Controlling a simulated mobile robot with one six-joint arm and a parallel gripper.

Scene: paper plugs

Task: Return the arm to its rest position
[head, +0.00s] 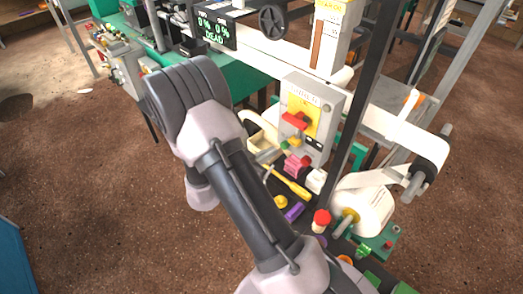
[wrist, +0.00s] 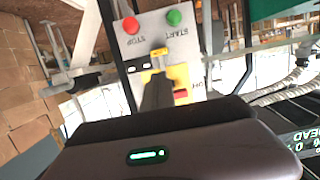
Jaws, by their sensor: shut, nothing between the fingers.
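My gripper (wrist: 157,90) shows in the wrist view as dark fingers, closed together and empty. They point toward a grey control box (wrist: 200,50), which appears upside down there, and overlap part of its yellow plate. I cannot tell the gap between fingers and box. In the head view my arm (head: 245,195) rises from the bottom, bent at a large grey joint at the upper left. I cannot make out the fingers in that view. The same control box (head: 335,105) stands right of the arm, with a red handle (head: 295,121) on its yellow plate.
A red button (wrist: 131,25) marked STOP and a green button (wrist: 174,17) marked START are on the box. A yellow-handled tool (head: 291,183), a red-capped bottle (head: 321,221) and a white roll (head: 365,205) crowd the right. A dark upright post (head: 360,100) stands near the box. Floor lies open left.

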